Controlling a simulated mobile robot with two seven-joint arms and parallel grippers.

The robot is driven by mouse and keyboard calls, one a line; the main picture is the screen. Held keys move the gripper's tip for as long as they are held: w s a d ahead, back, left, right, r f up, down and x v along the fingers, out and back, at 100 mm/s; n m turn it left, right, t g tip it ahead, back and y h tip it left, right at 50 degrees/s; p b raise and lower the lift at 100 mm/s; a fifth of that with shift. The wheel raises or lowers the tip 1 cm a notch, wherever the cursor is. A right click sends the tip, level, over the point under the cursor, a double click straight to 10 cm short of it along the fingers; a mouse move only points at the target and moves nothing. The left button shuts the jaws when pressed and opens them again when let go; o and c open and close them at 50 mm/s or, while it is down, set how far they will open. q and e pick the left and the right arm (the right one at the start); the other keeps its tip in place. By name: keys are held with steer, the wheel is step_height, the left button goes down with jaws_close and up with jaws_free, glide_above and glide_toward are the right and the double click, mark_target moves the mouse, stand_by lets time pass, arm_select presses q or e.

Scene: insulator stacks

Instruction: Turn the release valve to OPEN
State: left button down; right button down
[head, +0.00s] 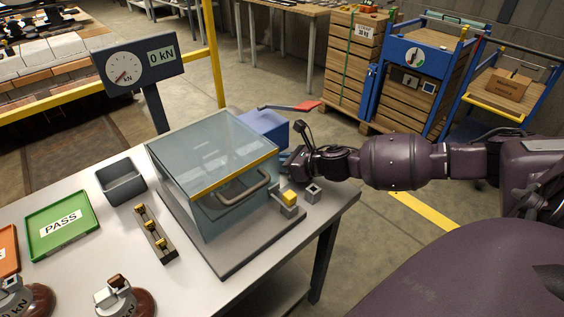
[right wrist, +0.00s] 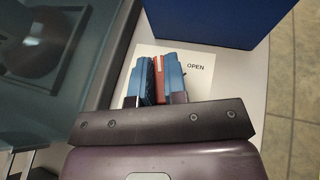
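My right gripper (head: 288,158) reaches in from the right, low beside the blue unit (head: 262,128) behind the glass-sided test box (head: 215,155). In the right wrist view its blue fingers (right wrist: 159,80) are closed on both sides of a narrow red handle (right wrist: 160,77), which I take to be the release valve. The handle points roughly up the picture. A white plate (right wrist: 208,86) under it carries the word OPEN, to the right of the fingers. In the head view the valve is hidden by my gripper. My left gripper is not in view.
A red-tipped lever (head: 304,106) sticks out above the blue unit, close to my right wrist. A gauge (head: 138,67) reads 0 kN. A yellow block (head: 290,197), a grey bin (head: 121,180) and a green PASS tray (head: 60,224) are on the table (head: 120,222).

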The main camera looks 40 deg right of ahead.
steer(key=shift+a+r+m+t+h+p, duration=0.1)
steer(key=shift+r+m+t+h+p, duration=0.25)
steer(key=shift+m+h+p, duration=0.85)
steer(key=shift+h+p, duration=0.2)
steer(key=shift+p, duration=0.15)
steer(key=shift+m+h+p, duration=0.4)
steer(key=shift+h, duration=0.1)
steer(key=shift+m+h+p, duration=0.6)
steer(key=shift+f, duration=0.15)
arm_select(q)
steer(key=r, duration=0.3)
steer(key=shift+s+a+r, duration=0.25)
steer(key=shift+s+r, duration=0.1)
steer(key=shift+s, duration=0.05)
arm_select(e)
steer(key=shift+f+h, duration=0.25)
steer(key=shift+h, duration=0.05)
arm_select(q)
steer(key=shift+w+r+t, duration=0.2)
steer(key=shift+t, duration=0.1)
arm_select(e)
steer(key=c, duration=1.2)
jaws_free()
steer(key=shift+o, duration=0.2)
